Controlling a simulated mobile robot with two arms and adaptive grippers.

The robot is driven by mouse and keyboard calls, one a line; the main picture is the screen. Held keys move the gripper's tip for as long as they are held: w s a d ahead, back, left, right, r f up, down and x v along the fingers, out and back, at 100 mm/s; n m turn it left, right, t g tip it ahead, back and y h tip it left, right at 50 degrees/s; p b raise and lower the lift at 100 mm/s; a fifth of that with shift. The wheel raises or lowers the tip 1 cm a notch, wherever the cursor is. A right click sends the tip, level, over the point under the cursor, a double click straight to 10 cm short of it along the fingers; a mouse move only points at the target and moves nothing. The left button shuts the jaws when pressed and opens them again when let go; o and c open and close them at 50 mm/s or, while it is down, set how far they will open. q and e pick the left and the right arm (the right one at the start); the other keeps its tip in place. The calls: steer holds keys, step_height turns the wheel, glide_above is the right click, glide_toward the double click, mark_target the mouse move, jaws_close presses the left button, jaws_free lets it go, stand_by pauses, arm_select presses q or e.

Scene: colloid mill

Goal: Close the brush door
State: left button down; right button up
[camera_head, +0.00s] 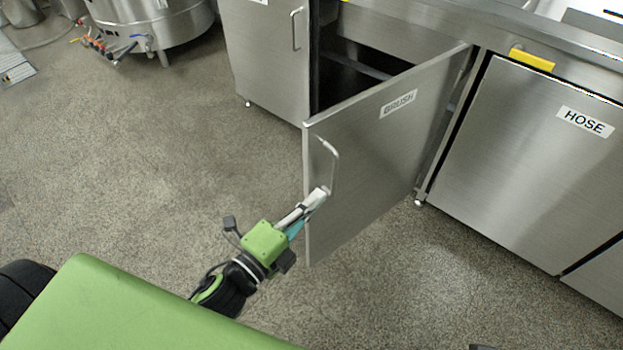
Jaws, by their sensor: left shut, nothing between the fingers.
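The brush door (377,155) is a steel cabinet door with a "BRUSH" label, hinged on its right side. It stands wide open, swung out into the room, and the dark cabinet inside (352,78) shows behind it. A bar handle (333,165) is on the door's outer face near its free edge. My left gripper (318,196) is shut and empty, with its fingertips at the lower end of the handle, close to the door face. I cannot tell whether they touch it. My right gripper is not in view.
A closed cabinet door labelled "HOSE" (530,150) is to the right, with a yellow piece (532,59) above it. Another closed cabinet door (265,50) is to the left. A round steel tank (150,22) with hose fittings stands at the back left. The speckled floor (150,150) left of the door is clear.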

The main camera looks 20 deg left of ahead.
mark_target(311, 180)
arm_select(q)
steer(key=w, duration=0.1)
steer(key=w+a, duration=0.1)
steer(key=w, duration=0.1)
steer(key=w+a, duration=0.1)
steer(key=w, duration=0.1)
steer(key=shift+a, duration=0.2)
stand_by(0.3)
